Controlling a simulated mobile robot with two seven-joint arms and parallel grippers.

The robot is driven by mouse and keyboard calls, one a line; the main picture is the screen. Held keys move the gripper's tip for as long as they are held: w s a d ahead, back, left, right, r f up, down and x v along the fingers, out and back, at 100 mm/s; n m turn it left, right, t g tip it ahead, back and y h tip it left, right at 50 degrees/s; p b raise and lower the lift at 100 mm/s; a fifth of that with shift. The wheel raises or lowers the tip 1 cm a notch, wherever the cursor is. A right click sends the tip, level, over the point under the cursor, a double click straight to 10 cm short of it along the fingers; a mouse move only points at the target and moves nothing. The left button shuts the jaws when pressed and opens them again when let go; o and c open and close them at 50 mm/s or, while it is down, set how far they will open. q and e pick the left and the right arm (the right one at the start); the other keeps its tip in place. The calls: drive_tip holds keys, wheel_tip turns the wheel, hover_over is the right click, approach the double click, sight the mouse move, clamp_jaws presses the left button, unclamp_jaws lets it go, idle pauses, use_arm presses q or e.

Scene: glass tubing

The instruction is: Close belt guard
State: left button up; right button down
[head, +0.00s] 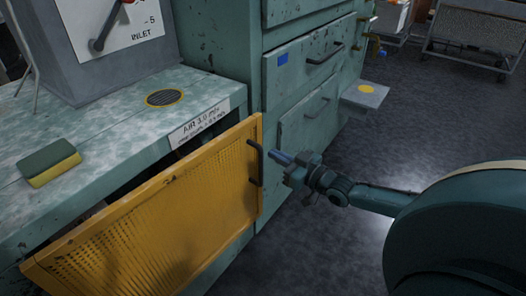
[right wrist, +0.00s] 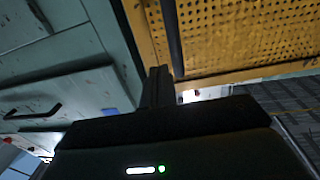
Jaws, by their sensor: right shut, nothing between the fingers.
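The belt guard (head: 165,215) is a yellow perforated panel on the front of the green bench in the head view. It stands tilted out at its left end, with a dark gap between it and the bench. Its dark bar handle (head: 255,163) is at its right end. My right gripper (head: 275,157) is shut and empty, its fingertips close to the handle. In the right wrist view the guard (right wrist: 235,35) fills the upper right, and the gripper fingers (right wrist: 159,80) point at the handle (right wrist: 172,35). I cannot tell whether they touch. My left gripper is not in view.
A green and yellow sponge (head: 50,163) lies on the bench top (head: 110,125), near a round yellow-rimmed grille (head: 164,98). Green drawers (head: 310,60) stand right of the guard. A wheeled cart (head: 475,35) is at the back right.

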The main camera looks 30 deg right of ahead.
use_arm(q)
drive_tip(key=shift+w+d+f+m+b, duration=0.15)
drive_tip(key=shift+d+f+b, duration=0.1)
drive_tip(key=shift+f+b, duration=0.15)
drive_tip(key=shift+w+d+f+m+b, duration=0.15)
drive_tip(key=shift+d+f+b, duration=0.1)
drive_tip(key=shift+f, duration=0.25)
use_arm(e)
drive_tip(key=x, duration=0.5)
drive_tip(key=shift+w+a, duration=0.1)
drive_tip(key=shift+w, duration=0.15)
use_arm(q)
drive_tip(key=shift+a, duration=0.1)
